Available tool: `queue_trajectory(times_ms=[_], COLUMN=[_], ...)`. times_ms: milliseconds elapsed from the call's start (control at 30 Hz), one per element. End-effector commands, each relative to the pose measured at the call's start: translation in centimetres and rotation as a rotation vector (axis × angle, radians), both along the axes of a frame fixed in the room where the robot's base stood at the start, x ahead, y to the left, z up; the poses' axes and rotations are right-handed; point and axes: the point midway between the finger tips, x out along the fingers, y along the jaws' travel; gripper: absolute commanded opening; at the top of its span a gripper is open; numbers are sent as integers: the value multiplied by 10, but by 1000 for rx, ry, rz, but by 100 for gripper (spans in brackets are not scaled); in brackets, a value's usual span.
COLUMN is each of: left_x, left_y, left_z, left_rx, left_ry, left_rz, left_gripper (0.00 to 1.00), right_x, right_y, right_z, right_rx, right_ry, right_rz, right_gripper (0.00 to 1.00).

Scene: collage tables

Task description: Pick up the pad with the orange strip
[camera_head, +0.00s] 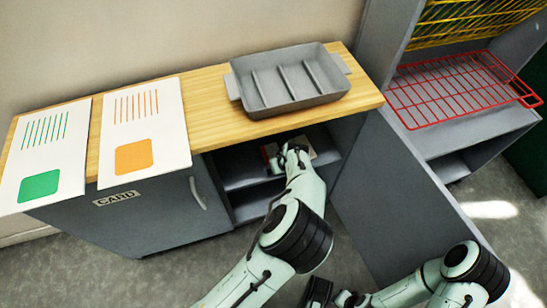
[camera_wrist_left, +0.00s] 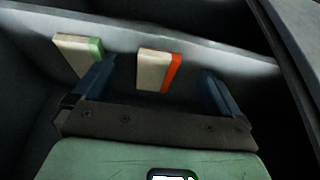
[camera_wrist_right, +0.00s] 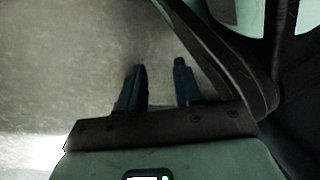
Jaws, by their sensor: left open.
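The pad with the orange strip (camera_wrist_left: 152,70) is pale, with an orange-red strip down its right edge, and sits on a shelf in the left wrist view. My left gripper (camera_wrist_left: 155,88) is open, one finger on each side of this pad, not visibly touching it. A similar pad with a green strip (camera_wrist_left: 75,55) lies to the left, close to the left finger. In the head view my left gripper (camera_head: 290,150) reaches into the open cabinet shelf and largely hides what is there. My right gripper (camera_wrist_right: 157,82) is open and empty above the floor.
The wooden tabletop (camera_head: 205,105) carries a grey slotted tray (camera_head: 245,85) and two sheets, one with a green square (camera_head: 40,185), one with an orange square (camera_head: 135,155). A grey partition stands right of the shelf. A red wire rack (camera_head: 450,90) is farther right.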

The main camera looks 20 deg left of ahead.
Motion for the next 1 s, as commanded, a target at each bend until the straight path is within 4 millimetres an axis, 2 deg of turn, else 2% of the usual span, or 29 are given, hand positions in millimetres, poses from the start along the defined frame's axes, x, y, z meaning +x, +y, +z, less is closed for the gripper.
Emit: queue_trajectory(times_ms=[100,367,500,600,733,933,967,1000], left_x=[14,30,36,40,43,43,43,43], left_y=[10,23,27,30,32,31,31,31], left_z=[-1,-2,-27,-39,-46,-46,-46,-46], left_rx=[0,2,2,1,1,1,1,1], left_ry=[-1,-1,1,1,1,0,0,0], left_rz=[2,1,0,-1,-1,-2,-2,-2], left_gripper=[99,99,99,99,99,99,96,83], right_x=[-10,-22,-40,-49,-55,-56,-56,-55], right_y=[-2,-3,-5,-6,-6,-7,-7,-7], right_z=[-8,-15,-25,-28,-30,-29,-29,-29], right_rx=[1,5,8,10,12,13,12,12], right_ry=[33,72,132,161,182,184,183,183], right_rz=[-3,-7,-12,-15,-18,-17,-17,-17], right_gripper=[34,34,34,34,34,34,34,34])
